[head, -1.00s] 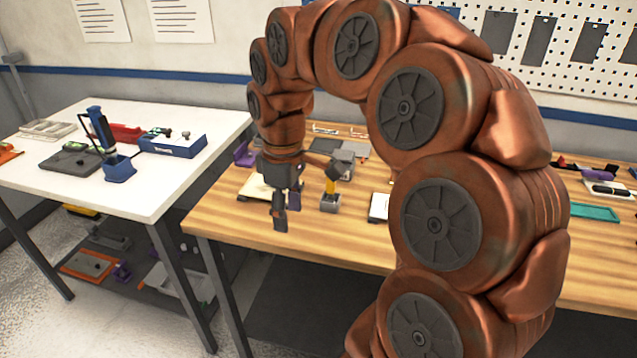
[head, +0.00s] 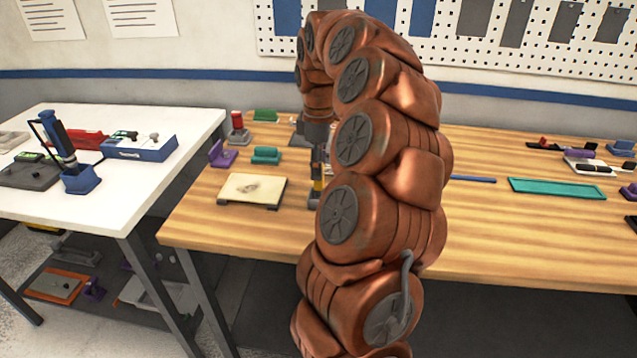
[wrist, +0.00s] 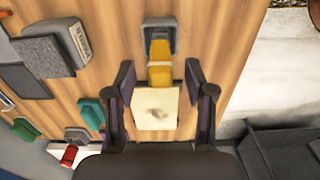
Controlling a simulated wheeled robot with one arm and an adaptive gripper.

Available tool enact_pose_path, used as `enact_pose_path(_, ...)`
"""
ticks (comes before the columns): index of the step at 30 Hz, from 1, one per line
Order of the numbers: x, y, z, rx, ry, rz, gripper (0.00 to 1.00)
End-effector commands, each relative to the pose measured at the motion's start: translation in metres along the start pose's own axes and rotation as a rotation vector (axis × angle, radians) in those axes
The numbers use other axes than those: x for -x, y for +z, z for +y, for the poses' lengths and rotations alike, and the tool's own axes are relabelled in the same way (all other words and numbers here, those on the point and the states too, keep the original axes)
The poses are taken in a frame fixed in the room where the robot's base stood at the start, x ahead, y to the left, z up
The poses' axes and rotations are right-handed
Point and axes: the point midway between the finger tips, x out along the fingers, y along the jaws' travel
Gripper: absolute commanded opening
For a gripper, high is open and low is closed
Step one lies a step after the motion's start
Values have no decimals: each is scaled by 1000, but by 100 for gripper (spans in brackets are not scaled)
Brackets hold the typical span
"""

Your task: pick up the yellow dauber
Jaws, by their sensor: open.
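The yellow dauber (wrist: 160,52) stands in a grey holder (wrist: 159,28) on the wooden bench, near the top middle of the wrist view. In the head view only a sliver of the dauber (head: 317,185) shows beside my arm, which hides most of it and part of the holder (head: 313,201). My gripper (wrist: 160,75) is open and empty. Its two fingers stand apart, one on each side of the dauber's lower end in the wrist view. In the head view my gripper (head: 316,160) is above the dauber, partly hidden by my arm.
A cream pad (head: 252,190) lies left of the holder. Purple (head: 222,154), teal (head: 266,155) and red (head: 238,127) items stand behind it. A grey labelled block (wrist: 80,42) is left of the dauber in the wrist view.

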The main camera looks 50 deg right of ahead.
Motion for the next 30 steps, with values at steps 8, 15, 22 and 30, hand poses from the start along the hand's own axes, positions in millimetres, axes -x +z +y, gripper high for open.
enact_pose_path(8,-13,1,-1,-2,-4,-2,54)
enact_pose_path(15,-38,3,-1,-4,-6,-3,54)
enact_pose_path(22,-57,2,0,-4,-1,-1,54)
enact_pose_path(30,-57,2,0,-4,-1,0,45)
